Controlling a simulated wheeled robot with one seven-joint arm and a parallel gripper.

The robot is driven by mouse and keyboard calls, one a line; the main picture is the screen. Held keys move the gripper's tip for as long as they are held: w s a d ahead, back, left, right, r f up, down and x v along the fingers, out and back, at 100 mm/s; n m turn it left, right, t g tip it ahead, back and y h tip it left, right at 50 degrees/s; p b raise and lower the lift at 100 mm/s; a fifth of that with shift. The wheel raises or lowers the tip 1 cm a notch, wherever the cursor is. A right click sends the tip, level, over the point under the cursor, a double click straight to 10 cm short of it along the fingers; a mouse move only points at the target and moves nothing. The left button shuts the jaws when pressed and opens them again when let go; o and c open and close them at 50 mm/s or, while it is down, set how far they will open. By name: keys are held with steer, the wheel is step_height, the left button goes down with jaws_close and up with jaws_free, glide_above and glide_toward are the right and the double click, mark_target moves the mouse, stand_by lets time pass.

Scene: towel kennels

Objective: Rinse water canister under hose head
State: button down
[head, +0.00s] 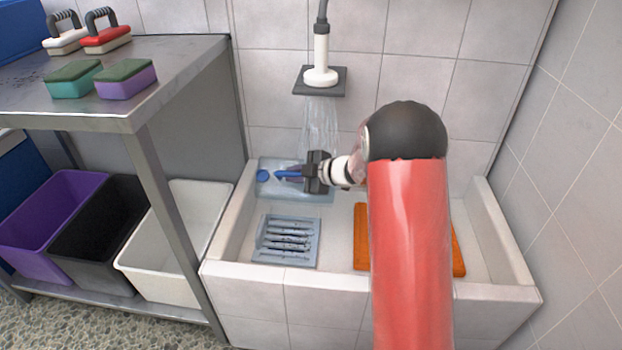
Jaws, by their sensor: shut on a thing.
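The water canister (268,192) is a pale, see-through blue block with a round dark-blue cap and a blue handle. It is in the basin near the back wall, under the falling water. My gripper (290,174) reaches in from the right and is shut on the canister, at its blue handle. The dark gripper body hides part of the canister. The white hose head (320,76) sits in a grey wall bracket above, and water streams down from it toward the canister and gripper.
A grey slatted drain grate (287,240) lies in the basin at front left. An orange mat (459,240) is partly behind my arm. A metal table (150,85) at left holds brushes and sponges. Purple, black and white bins (180,240) stand below it. The tiled basin wall (330,292) runs along the front.

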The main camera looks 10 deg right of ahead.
steer(key=s+a+b, duration=0.2)
steer(key=s+a, duration=0.1)
steer(key=s, duration=0.7)
steer(key=shift+s+a, duration=0.2)
steer(key=shift+d+r, duration=0.1)
stand_by(0.9)
